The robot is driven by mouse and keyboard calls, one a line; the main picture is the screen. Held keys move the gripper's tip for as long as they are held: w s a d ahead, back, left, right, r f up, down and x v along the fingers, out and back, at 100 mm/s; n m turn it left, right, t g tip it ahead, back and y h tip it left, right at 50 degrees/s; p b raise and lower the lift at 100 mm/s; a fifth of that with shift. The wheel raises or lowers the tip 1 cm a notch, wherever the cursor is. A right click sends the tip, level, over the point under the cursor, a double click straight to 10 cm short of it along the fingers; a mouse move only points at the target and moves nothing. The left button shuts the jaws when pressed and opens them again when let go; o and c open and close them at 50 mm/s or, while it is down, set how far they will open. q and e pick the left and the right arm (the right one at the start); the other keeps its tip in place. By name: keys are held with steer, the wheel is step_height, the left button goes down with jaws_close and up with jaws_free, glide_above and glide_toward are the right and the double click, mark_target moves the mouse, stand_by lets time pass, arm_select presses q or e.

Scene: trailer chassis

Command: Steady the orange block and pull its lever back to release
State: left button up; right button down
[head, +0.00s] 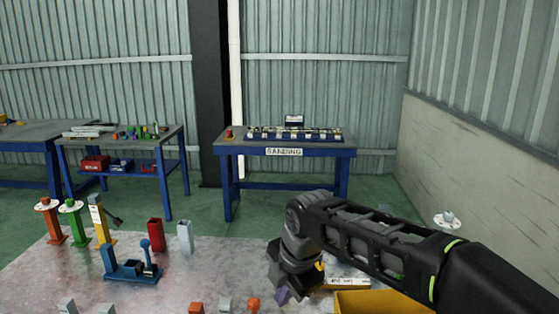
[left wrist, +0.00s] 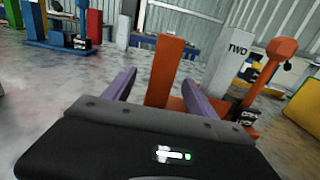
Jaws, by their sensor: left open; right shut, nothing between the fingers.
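The orange block (left wrist: 166,70) stands upright in the left wrist view, and its top shows at the bottom edge of the head view (head: 197,308). Its lever has an orange knob (left wrist: 283,49) and leans to the right; the knob also shows in the head view (head: 254,303). My left gripper (left wrist: 160,78) is open, its purple fingers on either side of the upright. I cannot tell whether they touch it. My right gripper (head: 283,295) is shut and empty, to the right of the knob and apart from it.
A grey block marked TWO (left wrist: 229,56) stands between upright and lever in the picture. A yellow bin (head: 385,302) lies under my right arm.

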arm_select(q)
steer(key=shift+s+a, duration=0.15)
steer(key=shift+s, duration=1.85)
steer(key=shift+s+a, duration=0.1)
steer(key=shift+s, duration=1.9)
steer(key=shift+o, duration=0.3)
steer(key=o, duration=0.5)
